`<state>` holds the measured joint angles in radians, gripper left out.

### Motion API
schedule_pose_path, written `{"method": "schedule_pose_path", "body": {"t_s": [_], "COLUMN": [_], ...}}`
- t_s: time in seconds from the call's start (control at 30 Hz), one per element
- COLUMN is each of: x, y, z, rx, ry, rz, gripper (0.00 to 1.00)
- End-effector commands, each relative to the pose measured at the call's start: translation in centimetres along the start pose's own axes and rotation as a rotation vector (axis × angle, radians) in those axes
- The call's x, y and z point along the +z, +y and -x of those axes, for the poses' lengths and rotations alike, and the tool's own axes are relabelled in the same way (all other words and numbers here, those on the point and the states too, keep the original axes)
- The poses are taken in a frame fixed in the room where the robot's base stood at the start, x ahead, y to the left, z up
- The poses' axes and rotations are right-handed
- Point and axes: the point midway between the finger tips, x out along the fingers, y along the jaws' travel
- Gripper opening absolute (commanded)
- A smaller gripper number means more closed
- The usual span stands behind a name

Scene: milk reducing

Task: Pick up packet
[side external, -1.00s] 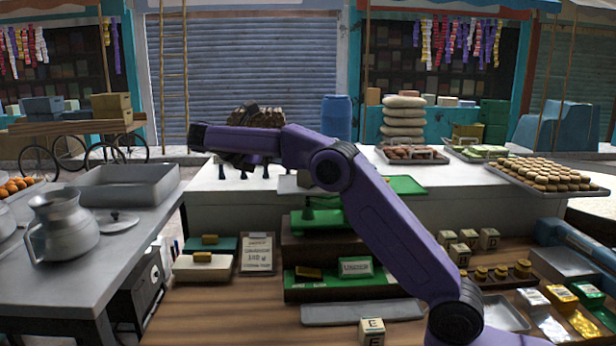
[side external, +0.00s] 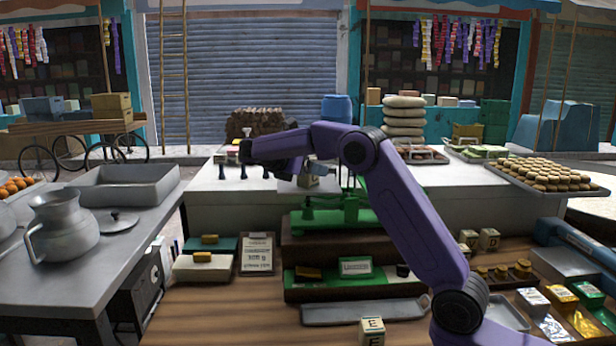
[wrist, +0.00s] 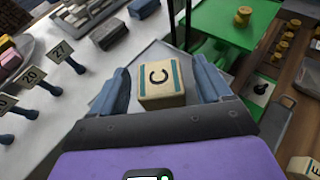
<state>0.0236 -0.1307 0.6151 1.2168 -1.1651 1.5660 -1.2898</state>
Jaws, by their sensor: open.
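Several packets with foil wrapping (side external: 550,328) lie at the front right in the side view, apart from my gripper. My gripper (side external: 303,172) is over the white counter near the green scale. In the wrist view its two blue-grey fingers (wrist: 161,70) are spread apart. A cream cube marked C (wrist: 162,86) shows between them, with gaps visible on both sides. In the side view a cube (side external: 308,183) shows partly behind my gripper; whether the fingers touch it cannot be told. The packets cannot be made out in the wrist view.
The green scale (side external: 330,218) stands beside my gripper. Numbered blue stands (wrist: 68,55) are at the left in the wrist view. A lettered cube (side external: 371,330) sits at the front, a grey tray (side external: 345,313) behind it. Brass weights (side external: 500,271) stand in a row at the right.

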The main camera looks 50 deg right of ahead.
Motion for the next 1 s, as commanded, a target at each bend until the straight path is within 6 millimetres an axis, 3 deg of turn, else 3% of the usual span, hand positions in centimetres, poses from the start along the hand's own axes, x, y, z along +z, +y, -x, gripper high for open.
{"method": "schedule_pose_path", "body": {"t_s": [0.27,0.3,0.47,0.53,0.57,0.83,1.0], "x": [0.0,0.0,0.0,0.0,0.0,0.2,1.4], "y": [0.0,0.0,0.0,0.0,0.0,0.0,0.0], "z": [-0.4,-0.4,-0.4,-0.4,-0.4,-0.3,0.2], "rx": [0.0,0.0,0.0,0.0,0.0,0.0,0.001], "ry": [0.0,0.0,0.0,0.0,0.0,0.0,0.0], "rz": [-0.001,-0.001,-0.001,-0.001,-0.001,-0.001,-0.004], "gripper": [0.78,0.71,0.2,0.2,0.15,0.15,0.15]}}
